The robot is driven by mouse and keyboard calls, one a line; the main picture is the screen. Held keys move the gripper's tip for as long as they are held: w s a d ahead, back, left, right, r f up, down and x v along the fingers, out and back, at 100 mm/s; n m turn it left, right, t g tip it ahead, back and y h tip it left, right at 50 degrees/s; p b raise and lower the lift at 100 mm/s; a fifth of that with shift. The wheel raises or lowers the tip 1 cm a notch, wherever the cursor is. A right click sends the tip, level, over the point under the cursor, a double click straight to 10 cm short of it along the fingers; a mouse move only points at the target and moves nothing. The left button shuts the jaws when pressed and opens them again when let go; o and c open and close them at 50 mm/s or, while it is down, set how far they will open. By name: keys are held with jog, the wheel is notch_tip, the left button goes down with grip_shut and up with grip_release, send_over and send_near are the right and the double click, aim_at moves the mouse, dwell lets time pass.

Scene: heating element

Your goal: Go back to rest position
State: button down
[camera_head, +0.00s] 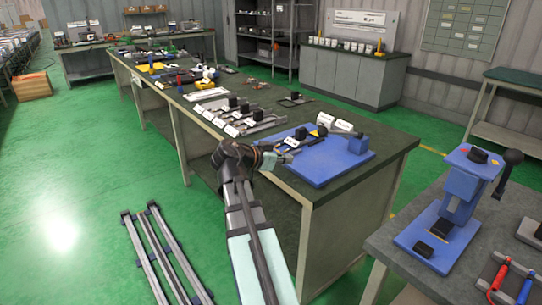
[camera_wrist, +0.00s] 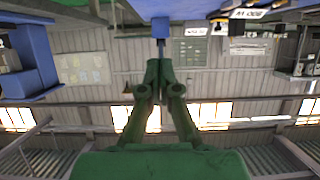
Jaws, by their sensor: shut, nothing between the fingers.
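My arm reaches from the bottom of the head view to the near edge of the long workbench (camera_head: 330,222). My gripper (camera_head: 286,158) is small there, pointing right at the left side of a blue baseplate (camera_head: 325,168). Whether it touches anything there cannot be told. In the wrist view, which appears upside down, my gripper (camera_wrist: 158,66) has its fingers together with nothing held between them. A small blue block (camera_wrist: 160,26) with a thin dark rod shows beyond the fingertips. A larger blue block (camera_wrist: 28,60) shows at the left.
Several dark fixtures (camera_head: 233,105) line the bench behind. A blue lever press (camera_head: 460,190) stands on the right table. Metal rails (camera_head: 160,255) lie at lower left; green floor (camera_head: 75,165) is open beyond.

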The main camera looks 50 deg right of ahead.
jog(key=w+a+f+n+t+y+p, duration=0.1)
jog(key=w+a+f+n+y, duration=0.3)
jog(key=f, duration=0.6)
jog(key=w+a+f+n+t+y, duration=0.1)
jog(key=w+a+f+n+t, duration=0.1)
jog(key=a+f+n, duration=0.5)
jog(key=s+a+f+n+y+p, duration=0.1)
jog(key=a+f, duration=0.2)
jog(key=f, duration=0.3)
jog(key=s+a+f+n+g+y+p, duration=0.1)
jog(key=a+f+n+y, duration=0.1)
jog(key=a+f, duration=0.35)
jog(key=a+f+n+y, duration=0.1)
jog(key=a+f, duration=0.1)
jog(key=f, duration=0.6)
jog(key=s+a+f+n+g+y+p, duration=0.3)
jog(key=s+a+f+y, duration=0.1)
jog(key=s+a+f, duration=0.9)
jog(key=s+a+f+n+g+p, duration=0.1)
jog(key=s+a+f, duration=0.1)
jog(key=s+a, duration=0.3)
jog(key=s+a+f+g+p, duration=0.2)
jog(key=s+a+f, duration=0.1)
jog(key=s, duration=0.8)
jog(key=shift+s+a+f+n+g, duration=0.3)
jog(key=shift+s+a+n, duration=0.1)
jog(key=shift+a, duration=0.45)
